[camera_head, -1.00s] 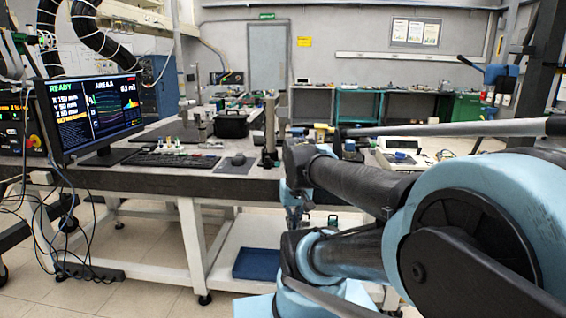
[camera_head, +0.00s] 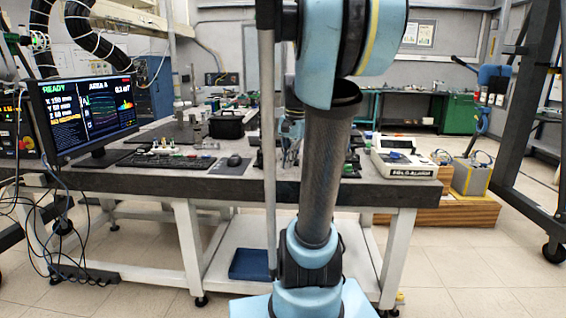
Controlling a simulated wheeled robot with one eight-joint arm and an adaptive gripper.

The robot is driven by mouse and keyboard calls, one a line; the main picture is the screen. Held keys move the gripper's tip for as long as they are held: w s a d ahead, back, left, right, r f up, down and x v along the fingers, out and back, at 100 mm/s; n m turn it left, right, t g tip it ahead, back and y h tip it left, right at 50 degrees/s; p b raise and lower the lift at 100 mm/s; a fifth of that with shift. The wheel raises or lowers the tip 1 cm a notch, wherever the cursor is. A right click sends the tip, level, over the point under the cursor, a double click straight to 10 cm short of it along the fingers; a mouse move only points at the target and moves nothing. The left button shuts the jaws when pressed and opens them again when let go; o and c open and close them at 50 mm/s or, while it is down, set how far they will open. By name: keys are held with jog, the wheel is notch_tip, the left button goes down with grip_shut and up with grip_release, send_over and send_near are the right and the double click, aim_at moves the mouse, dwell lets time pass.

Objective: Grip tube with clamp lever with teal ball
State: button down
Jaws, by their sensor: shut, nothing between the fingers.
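My gripper (camera_head: 289,150) is small and partly hidden behind my raised arm in the head view. It hangs over the workbench (camera_head: 230,187), near its middle, and is shut with nothing in it. I cannot make out the tube, the clamp lever or the teal ball; my arm covers the middle of the bench, where they may be hidden. Whether the gripper touches anything there cannot be told.
A monitor (camera_head: 85,112), a keyboard (camera_head: 165,161), a mouse (camera_head: 234,160) and a black case (camera_head: 227,124) are on the bench at left. A white instrument (camera_head: 403,157) sits at its right end. A grey box (camera_head: 471,178) stands on wood further right. Floor in front is clear.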

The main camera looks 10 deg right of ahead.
jog(key=w+d+r+m, duration=0.2)
jog(key=w+d+m, duration=0.1)
jog(key=w, duration=0.4)
jog(key=w+d+r+m+g+y, duration=0.1)
jog(key=w+d+r+m, duration=0.1)
jog(key=w+d, duration=0.3)
jog(key=shift+w+m, duration=0.8)
jog(key=shift+w, duration=0.85)
jog(key=x, duration=1)
jog(key=shift+a, duration=0.2)
jog(key=shift+s+a+r, duration=0.15)
jog(key=shift+a, duration=0.45)
jog(key=shift+s+a+r, duration=0.15)
jog(key=shift+a+r, duration=0.05)
jog(key=shift+a, duration=0.4)
jog(key=shift+s+a+r, duration=0.1)
jog(key=shift+a+r, duration=0.05)
jog(key=shift+a, duration=0.5)
jog(key=shift+s, duration=0.1)
